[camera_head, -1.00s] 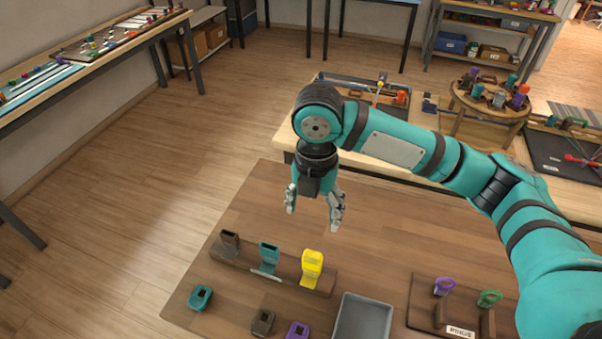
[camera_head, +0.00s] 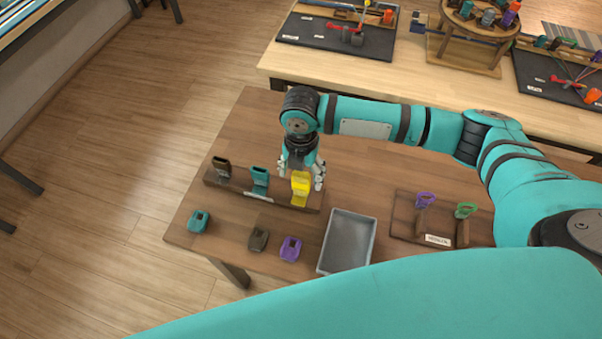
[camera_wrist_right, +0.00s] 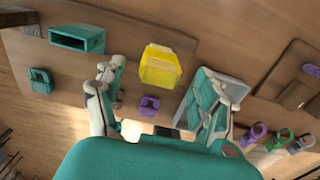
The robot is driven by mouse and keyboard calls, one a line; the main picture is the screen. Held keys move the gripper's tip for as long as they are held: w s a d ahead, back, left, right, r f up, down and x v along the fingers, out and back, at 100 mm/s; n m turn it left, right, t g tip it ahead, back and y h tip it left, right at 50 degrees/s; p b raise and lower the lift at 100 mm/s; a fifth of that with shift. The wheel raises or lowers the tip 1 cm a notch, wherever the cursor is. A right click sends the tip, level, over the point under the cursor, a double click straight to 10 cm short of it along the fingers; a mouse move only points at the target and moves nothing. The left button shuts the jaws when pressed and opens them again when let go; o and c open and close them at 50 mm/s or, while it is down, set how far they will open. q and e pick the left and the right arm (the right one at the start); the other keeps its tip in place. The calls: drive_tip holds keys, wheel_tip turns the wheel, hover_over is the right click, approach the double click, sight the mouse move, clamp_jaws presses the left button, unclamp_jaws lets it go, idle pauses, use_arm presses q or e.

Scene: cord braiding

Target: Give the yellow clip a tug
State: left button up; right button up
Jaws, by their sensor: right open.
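The yellow clip (camera_head: 300,192) stands upright at the right end of a dark wooden rack (camera_head: 233,187) on the brown table. My right gripper (camera_head: 301,171) points down at the clip, just behind and above it. Its fingers are apart, one on each side of the clip as seen from the head. In the right wrist view the yellow clip (camera_wrist_right: 168,68) shows between the two open fingers (camera_wrist_right: 163,82), with a gap on both sides. I cannot tell how far the fingertips are from it in depth. My left gripper is not in view.
A brown clip (camera_head: 221,166) and a teal clip (camera_head: 259,178) stand on the same rack. Loose teal (camera_head: 198,221), dark (camera_head: 258,239) and purple (camera_head: 290,248) clips lie in front. A grey tray (camera_head: 371,240) is to the right, then a board (camera_head: 402,222) with purple and green rings.

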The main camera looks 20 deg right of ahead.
drive_tip(key=shift+f, duration=1.05)
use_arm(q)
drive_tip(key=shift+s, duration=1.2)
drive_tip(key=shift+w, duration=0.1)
use_arm(e)
drive_tip(key=c, duration=1.1)
drive_tip(key=o, duration=1.1)
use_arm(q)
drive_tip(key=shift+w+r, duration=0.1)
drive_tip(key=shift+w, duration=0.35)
use_arm(e)
drive_tip(key=shift+r, duration=0.15)
